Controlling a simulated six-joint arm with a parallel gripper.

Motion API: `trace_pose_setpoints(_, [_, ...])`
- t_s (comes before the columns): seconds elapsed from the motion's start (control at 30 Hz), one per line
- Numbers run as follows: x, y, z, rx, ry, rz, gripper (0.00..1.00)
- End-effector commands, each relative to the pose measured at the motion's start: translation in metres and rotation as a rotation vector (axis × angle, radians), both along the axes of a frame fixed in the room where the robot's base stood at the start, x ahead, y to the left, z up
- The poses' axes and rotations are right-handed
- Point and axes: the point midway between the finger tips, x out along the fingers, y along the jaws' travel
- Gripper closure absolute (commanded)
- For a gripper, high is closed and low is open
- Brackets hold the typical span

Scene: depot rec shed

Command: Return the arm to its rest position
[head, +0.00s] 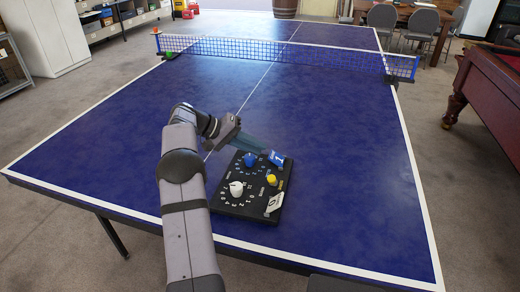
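My arm reaches up from the bottom of the head view over the blue table-tennis table (340,130). My gripper (241,135) is at the end of it, just behind and left of a black panel (246,209) and above the table. A dim bluish shape stretches from the gripper toward the panel's back edge; I cannot make out separate fingers. The panel lies on the table and carries a blue knob (250,159), a white knob (236,188), a yellow button (271,180), a blue card marked 1 (276,158) and a white card marked 0 (274,203).
A net (290,54) crosses the table farther back, with a green item (169,54) by its left end. The table right of the panel is clear. A red-topped wooden table (484,92) stands at right, a white cabinet (52,38) at left. Chairs (421,25) are behind.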

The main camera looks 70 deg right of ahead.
Motion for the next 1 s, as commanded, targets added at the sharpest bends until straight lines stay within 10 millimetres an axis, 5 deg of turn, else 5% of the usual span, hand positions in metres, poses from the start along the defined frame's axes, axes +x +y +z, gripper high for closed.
trace_pose_setpoints(0.47, [0.003, 0.001, 0.002, 0.005, -0.007, 0.008, 0.86])
trace_pose_setpoints(0.67, [0.035, 0.02, 0.01, 0.066, -0.08, 0.097, 0.86])
trace_pose_setpoints(0.87, [0.117, 0.092, -0.004, 0.218, -0.172, 0.325, 0.86])
trace_pose_setpoints(1.0, [0.171, 0.171, -0.018, 0.346, -0.227, 0.513, 0.86])
